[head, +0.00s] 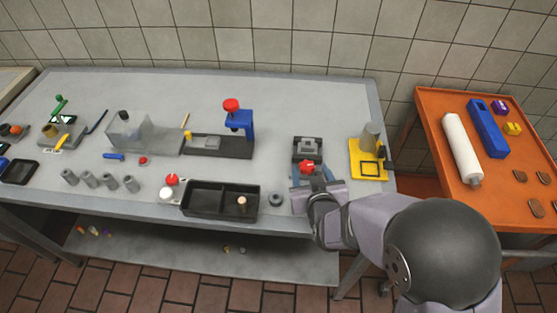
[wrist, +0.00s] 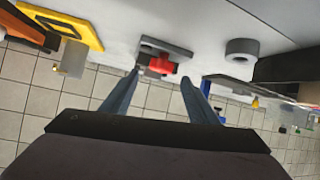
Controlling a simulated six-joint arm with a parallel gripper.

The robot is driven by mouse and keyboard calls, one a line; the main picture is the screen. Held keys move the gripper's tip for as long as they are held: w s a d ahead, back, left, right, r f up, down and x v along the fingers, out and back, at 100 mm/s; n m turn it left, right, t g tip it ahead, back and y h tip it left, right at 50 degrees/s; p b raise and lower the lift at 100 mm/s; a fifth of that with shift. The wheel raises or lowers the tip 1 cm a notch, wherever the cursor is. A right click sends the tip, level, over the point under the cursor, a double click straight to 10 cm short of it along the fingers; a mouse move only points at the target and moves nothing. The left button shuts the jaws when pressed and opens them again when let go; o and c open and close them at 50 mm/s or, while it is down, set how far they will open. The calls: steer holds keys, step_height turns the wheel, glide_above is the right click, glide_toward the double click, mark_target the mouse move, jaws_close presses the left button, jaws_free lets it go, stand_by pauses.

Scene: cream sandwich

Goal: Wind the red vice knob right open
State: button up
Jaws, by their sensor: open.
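The vice (head: 307,146) is a dark grey block with a lighter grey top near the table's front, right of centre. Its red knob (head: 306,167) faces the front edge. In the wrist view the red knob (wrist: 162,65) shows in front of the grey vice (wrist: 167,48). My gripper (head: 308,178) is open, with its blue fingers pointing at the vice. In the wrist view my gripper (wrist: 160,78) has one finger on each side of the knob, with visible gaps. I cannot tell how deep the fingertips reach. Part of the vice is hidden behind the knob.
A black two-compartment tray (head: 220,212) and a grey ring (head: 276,199) lie left of my gripper. A yellow fixture (head: 368,173) stands to the right. A blue press (head: 243,123) stands behind left. An orange side table (head: 425,100) is at the far right.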

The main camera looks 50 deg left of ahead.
mark_target(303, 166)
steer(key=a+n, duration=0.1)
steer(key=w+a+g, duration=0.1)
steer(key=a+n+h+p, duration=0.1)
steer(key=shift+w+a+n+g, duration=0.3)
steer(key=shift+g, duration=0.1)
steer(key=shift+w+a+r+n+g+h, duration=0.15)
steer(key=shift+a+n+g+h, duration=0.1)
steer(key=shift+a+n, duration=0.15)
steer(key=shift+w+a+r+n+g+h, duration=0.1)
steer(key=shift+a+r+n+g+h, duration=0.05)
steer(key=shift+a+n+h, duration=0.15)
steer(key=shift+s+a+r+n+g+h+p, duration=0.1)
steer(key=shift+a+r+n+g+h+p, duration=0.3)
steer(key=shift+n+g, duration=0.3)
steer(key=shift+s+a+r+n+g+h+b, duration=0.25)
steer(key=shift+s+r+n+g+b, duration=0.1)
steer(key=shift+s+n, duration=0.25)
steer(key=s+d+r+n+g+h+b, duration=0.1)
steer(key=s+r+n+g+h+b, duration=0.1)
steer(key=s, duration=0.5)
steer(key=shift+s+r+n+g+b, duration=0.35)
steer(key=shift+r+n+b, duration=0.1)
steer(key=shift+n, duration=0.25)
steer(key=shift+w+d, duration=0.1)
